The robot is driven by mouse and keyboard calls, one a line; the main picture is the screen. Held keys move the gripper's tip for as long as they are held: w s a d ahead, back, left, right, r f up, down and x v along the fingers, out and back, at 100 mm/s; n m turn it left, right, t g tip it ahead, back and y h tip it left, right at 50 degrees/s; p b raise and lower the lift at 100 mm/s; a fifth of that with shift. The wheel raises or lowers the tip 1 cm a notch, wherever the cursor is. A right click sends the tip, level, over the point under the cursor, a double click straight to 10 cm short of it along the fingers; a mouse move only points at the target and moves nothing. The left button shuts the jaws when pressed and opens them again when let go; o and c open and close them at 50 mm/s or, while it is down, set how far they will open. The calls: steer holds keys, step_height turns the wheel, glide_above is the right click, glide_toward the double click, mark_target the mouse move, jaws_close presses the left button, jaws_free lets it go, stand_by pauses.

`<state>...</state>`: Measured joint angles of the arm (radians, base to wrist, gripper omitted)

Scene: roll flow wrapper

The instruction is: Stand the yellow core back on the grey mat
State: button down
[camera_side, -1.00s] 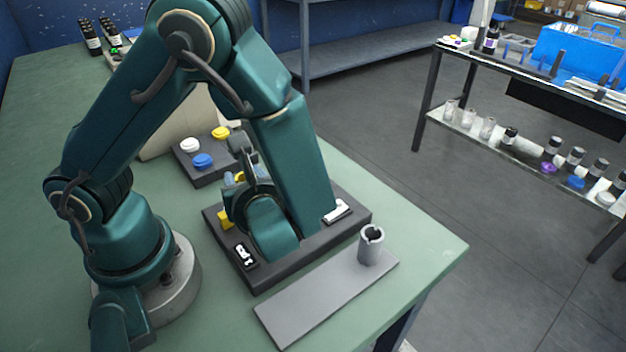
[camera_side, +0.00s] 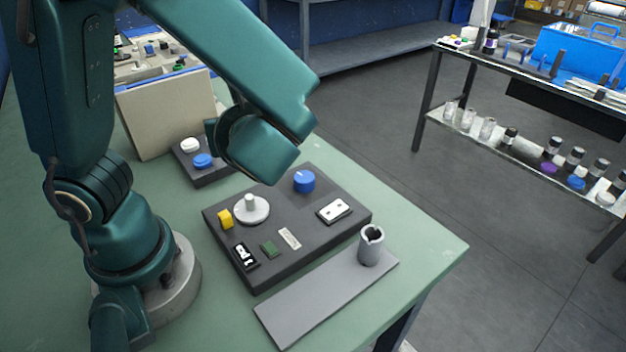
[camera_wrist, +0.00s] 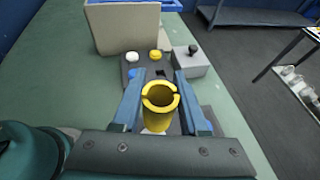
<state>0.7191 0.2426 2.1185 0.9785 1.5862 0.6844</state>
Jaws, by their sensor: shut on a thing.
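The yellow core (camera_wrist: 160,112), a hollow cylinder with a slot in its rim, is between the fingers of my gripper (camera_wrist: 160,100) in the wrist view. My gripper is shut on it and holds it upright. In the side view my wrist hides the core and the fingers, above the back of the dark panel. The grey mat (camera_side: 315,305) lies along the front right of the table. A grey slotted core (camera_side: 371,247) stands upright at its far right end. The rest of the mat is bare.
The dark panel (camera_side: 250,268) beside the mat carries a white disc with a post (camera_side: 251,209), a blue knob (camera_side: 304,181), a yellow block (camera_side: 225,218) and a white switch (camera_side: 334,211). A smaller button box (camera_side: 205,178) and a beige board (camera_side: 165,115) stand behind.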

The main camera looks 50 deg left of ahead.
steer(key=s+d+f+n+g+h, duration=0.1)
steer(key=s+d+n+g+h, duration=0.3)
steer(key=n+g, duration=0.45)
steer(key=s+d+f+n+g+h, duration=0.1)
steer(key=s+d+n+g+h, duration=0.1)
steer(key=s+n+g+h, duration=0.5)
steer(key=w+d+r+n+t+h, duration=0.2)
steer(key=w+r+n+t+h, duration=0.15)
steer(key=w+n+h, duration=0.55)
steer(key=w+d+r+n+t+h, duration=0.25)
steer(key=w+n+t+h, duration=0.3)
steer(key=n, duration=0.55)
glide_above(338, 299)
steer(key=shift+g+h, duration=0.25)
steer(key=shift+g, duration=0.1)
step_height(338, 299, down, 14)
steer(key=shift+f, duration=2.05)
